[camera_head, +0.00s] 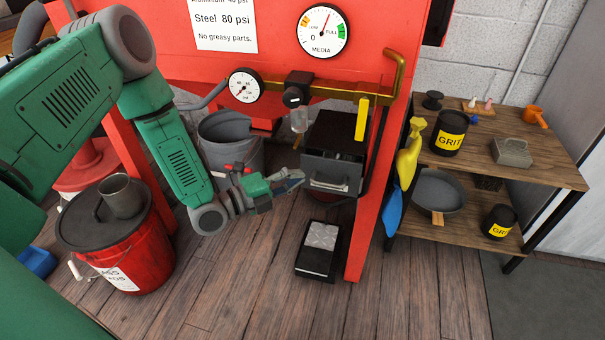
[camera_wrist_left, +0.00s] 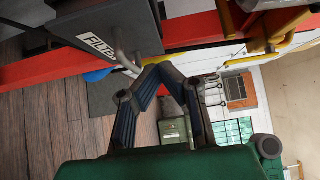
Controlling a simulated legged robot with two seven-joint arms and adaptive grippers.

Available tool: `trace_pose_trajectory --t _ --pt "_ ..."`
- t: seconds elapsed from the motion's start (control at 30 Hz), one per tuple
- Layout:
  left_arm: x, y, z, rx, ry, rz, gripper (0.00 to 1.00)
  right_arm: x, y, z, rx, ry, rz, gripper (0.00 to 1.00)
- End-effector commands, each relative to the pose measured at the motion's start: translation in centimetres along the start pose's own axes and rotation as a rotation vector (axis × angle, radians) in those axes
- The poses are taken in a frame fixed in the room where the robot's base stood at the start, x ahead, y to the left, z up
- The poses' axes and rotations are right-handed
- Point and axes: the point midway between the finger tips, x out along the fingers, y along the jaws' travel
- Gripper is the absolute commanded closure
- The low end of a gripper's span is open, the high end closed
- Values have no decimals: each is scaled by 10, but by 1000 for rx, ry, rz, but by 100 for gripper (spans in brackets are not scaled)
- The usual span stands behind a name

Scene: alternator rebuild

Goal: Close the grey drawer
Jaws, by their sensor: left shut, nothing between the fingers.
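The grey drawer (camera_head: 328,167) sits in a dark box (camera_head: 338,128) fixed to the red cabinet, left of its right leg. Its front faces me and carries a pale label and a metal handle (camera_head: 329,185). How far it stands out is hard to tell. My left gripper (camera_head: 301,176) is shut and empty, just left of the drawer front near the handle. In the left wrist view, the drawer front (camera_wrist_left: 88,12) is at upper left with its handle (camera_wrist_left: 122,52). The shut fingertips (camera_wrist_left: 158,70) are close to the handle; contact cannot be told. My right gripper is not in view.
A grey bin (camera_head: 225,135) stands behind my left gripper. A red bucket (camera_head: 140,245) with a dark lid is at left. A black foot pedal (camera_head: 318,252) lies below the drawer. A wooden shelf (camera_head: 560,170) with grit cans stands at right. The front floor is clear.

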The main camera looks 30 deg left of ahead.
Motion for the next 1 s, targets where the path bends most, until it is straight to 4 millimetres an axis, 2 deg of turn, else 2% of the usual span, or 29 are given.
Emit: trace_pose_trajectory --t 0.3,0.47,0.57,0.63,0.77,1.0 --pt "-52 -1 0 -2 -1 4 100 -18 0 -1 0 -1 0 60" --pt "-71 -1 -1 1 0 4 100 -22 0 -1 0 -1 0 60" --pt "-75 -1 -2 -10 -2 3 69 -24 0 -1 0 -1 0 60" --pt "-74 -1 -2 -57 -13 6 69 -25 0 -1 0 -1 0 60" --pt "-60 0 -2 -280 -65 10 69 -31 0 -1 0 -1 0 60" --pt "-27 3 -9 -935 -231 -46 69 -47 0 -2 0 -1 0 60"
